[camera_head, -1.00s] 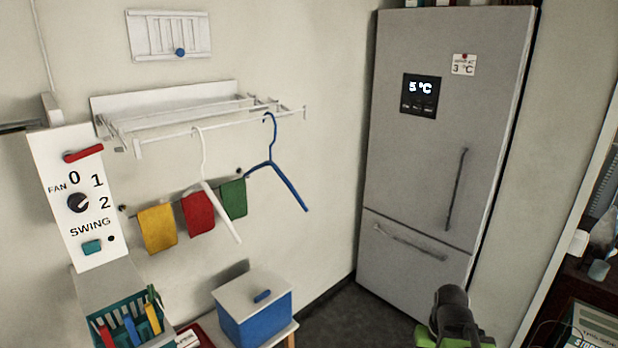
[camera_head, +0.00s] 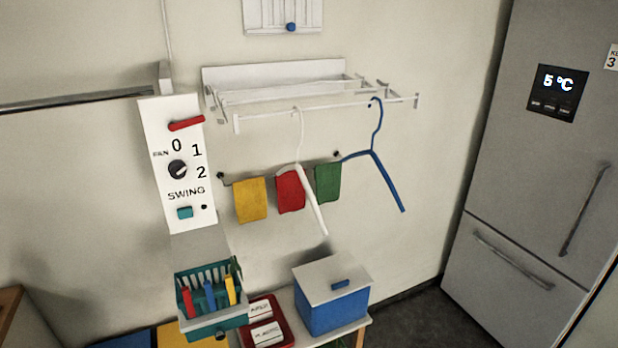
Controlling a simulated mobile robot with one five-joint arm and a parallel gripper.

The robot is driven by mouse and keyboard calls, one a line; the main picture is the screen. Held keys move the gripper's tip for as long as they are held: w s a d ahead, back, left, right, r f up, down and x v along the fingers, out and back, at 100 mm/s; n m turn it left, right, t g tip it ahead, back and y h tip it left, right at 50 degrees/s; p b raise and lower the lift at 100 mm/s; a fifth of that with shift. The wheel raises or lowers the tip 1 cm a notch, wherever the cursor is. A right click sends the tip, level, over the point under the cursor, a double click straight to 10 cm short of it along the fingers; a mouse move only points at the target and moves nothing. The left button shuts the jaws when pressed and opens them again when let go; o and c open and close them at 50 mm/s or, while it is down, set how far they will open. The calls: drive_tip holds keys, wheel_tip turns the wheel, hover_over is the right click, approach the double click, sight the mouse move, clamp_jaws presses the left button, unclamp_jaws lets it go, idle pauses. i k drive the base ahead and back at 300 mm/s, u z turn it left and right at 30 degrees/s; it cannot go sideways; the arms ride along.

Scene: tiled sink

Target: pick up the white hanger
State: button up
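The white hanger (camera_head: 312,198) hangs by its hook from the front rail of the white wall rack (camera_head: 325,104). It is seen nearly edge-on, in front of the red cloth (camera_head: 290,191). A blue hanger (camera_head: 389,182) hangs from the same rail to its right. My gripper is not in the present view.
A yellow cloth (camera_head: 251,200) and a green cloth (camera_head: 328,182) hang behind the hangers. Below stand a blue box with a white lid (camera_head: 332,308), a teal basket of pegs (camera_head: 208,300) and a red tray (camera_head: 283,319). A control panel (camera_head: 177,163) is left, a fridge (camera_head: 545,150) right.

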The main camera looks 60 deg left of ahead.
sight(296, 165)
drive_tip(key=z, duration=0.1)
drive_tip(key=k, duration=1.7)
drive_tip(key=u, duration=2.35)
drive_tip(key=i, duration=1)
drive_tip(key=u, duration=0.05)
